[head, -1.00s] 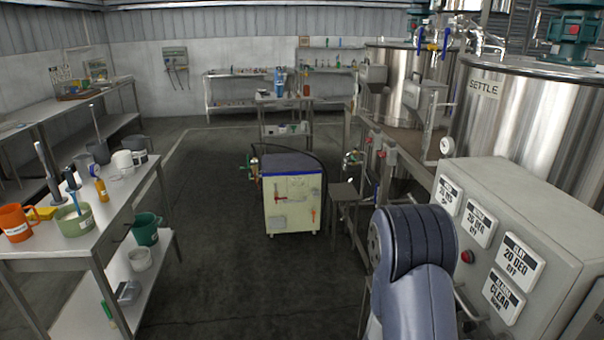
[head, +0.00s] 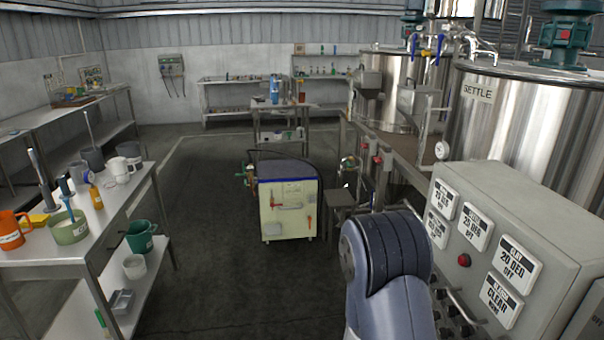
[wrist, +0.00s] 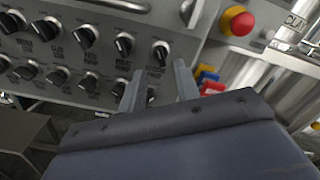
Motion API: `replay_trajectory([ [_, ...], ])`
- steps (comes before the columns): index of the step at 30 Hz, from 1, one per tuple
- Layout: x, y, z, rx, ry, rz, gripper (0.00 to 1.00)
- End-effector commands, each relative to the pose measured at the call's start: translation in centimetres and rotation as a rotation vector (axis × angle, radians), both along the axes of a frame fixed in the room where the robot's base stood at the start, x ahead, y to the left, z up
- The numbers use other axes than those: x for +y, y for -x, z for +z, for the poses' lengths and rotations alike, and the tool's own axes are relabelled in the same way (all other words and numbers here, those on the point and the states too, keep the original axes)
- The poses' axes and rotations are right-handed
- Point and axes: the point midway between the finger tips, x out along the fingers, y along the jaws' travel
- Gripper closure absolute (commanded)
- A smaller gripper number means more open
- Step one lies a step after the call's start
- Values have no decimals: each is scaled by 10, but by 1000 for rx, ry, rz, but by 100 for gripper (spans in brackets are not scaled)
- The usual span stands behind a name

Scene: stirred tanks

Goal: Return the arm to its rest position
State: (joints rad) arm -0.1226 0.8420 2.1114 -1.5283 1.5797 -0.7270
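My arm (head: 388,270) rises at the lower middle of the head view, in front of the control panel. In the head view my gripper is hidden. In the wrist view my gripper (wrist: 160,70) shows two grey fingers standing apart with nothing held between them. The fingers point towards the face of the control panel (wrist: 100,12). Several black knobs (wrist: 84,37) sit on that face, one partly seen behind the fingers. Whether the fingers touch the panel cannot be told.
The grey control panel (head: 535,210) with display plates stands close on the right, below the SETTLE tank (head: 520,125). A red emergency button (wrist: 237,20) shows in the wrist view. A cream cart (head: 288,208) stands ahead. A workbench (head: 50,250) is left. The floor (head: 215,280) between is clear.

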Motion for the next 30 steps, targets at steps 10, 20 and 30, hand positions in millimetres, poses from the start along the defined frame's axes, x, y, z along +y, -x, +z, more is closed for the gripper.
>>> replay_trajectory([
  [10, 46, 3, -1, -1, 0, 4, 69],
  [20, 43, 5, 1, 2, 1, -7, 69],
  [30, -2, 1, 1, 1, 0, -6, 69],
])
